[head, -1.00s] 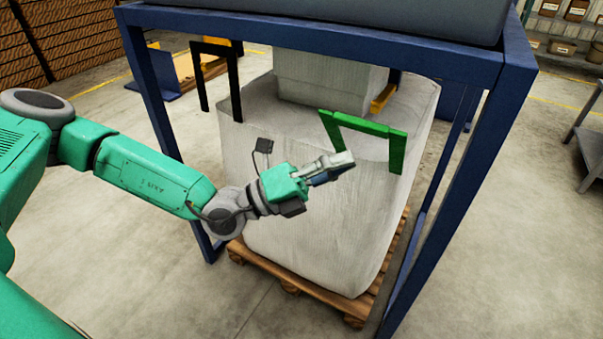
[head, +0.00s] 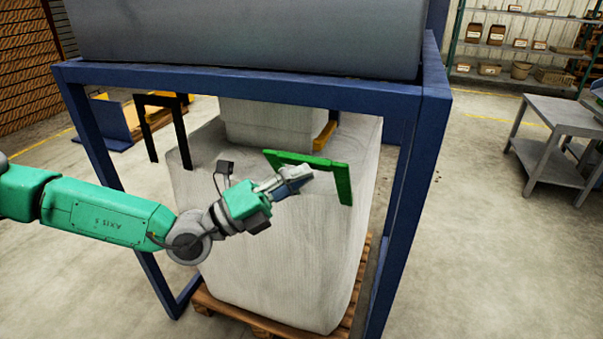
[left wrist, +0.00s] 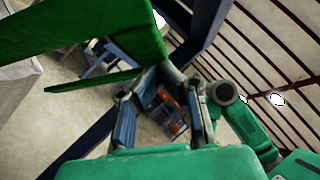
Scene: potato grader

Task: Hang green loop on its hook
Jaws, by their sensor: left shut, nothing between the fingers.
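The green loop (head: 308,160) stands as a stiff strap with a flat top and two legs on the near right top edge of a big white bag (head: 270,225). My left gripper (head: 303,179) is shut and empty, just in front of the loop and overlapping its top bar in the head view. In the left wrist view the loop (left wrist: 90,35) is large, above and left of the left fingers (left wrist: 164,80). I cannot tell whether they touch. I cannot make out the loop's hook. My right gripper is not in view.
A blue frame (head: 240,85) with posts surrounds the bag, under a grey hopper (head: 250,35). A black loop (head: 160,99) stands at the bag's left and a yellow one (head: 324,136) at the back. A wooden pallet (head: 270,328) lies below.

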